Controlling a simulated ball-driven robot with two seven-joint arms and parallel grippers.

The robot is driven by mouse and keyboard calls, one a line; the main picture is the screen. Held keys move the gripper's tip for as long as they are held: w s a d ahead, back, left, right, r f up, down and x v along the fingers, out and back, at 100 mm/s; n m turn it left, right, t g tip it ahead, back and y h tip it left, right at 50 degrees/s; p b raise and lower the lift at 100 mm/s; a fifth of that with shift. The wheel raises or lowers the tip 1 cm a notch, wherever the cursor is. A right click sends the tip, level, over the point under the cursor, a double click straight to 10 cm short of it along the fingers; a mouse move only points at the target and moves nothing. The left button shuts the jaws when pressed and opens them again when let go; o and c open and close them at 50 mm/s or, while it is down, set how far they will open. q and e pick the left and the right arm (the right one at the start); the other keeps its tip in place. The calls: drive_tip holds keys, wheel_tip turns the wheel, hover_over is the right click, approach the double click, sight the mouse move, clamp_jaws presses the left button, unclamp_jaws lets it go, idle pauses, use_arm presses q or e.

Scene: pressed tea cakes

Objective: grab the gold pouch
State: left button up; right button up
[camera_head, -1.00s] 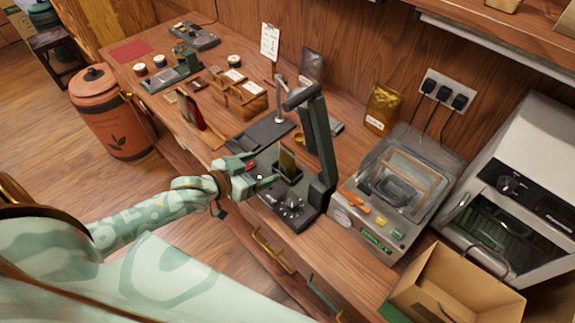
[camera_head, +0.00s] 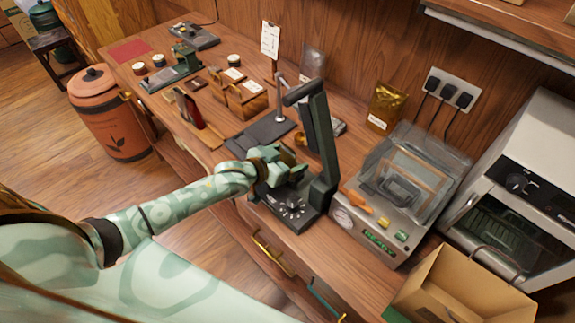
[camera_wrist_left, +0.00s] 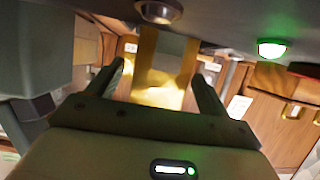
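In the left wrist view a shiny gold pouch (camera_wrist_left: 162,90) stands upright between the two fingers of my left gripper (camera_wrist_left: 162,98). The fingers are apart, with gaps showing on both sides of the pouch. In the head view my left gripper (camera_head: 288,168) is at the dark upright stand (camera_head: 322,140), above its base with knobs, and hides the pouch there. Another gold pouch with a white label (camera_head: 387,107) stands at the back of the counter by the wall, away from the gripper. My right gripper is not in view.
Right of the stand is a grey machine with a clear lid (camera_head: 400,185).

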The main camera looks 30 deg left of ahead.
use_arm(q)
drive_tip(key=c, duration=1)
drive_tip(key=shift+r, duration=0.1)
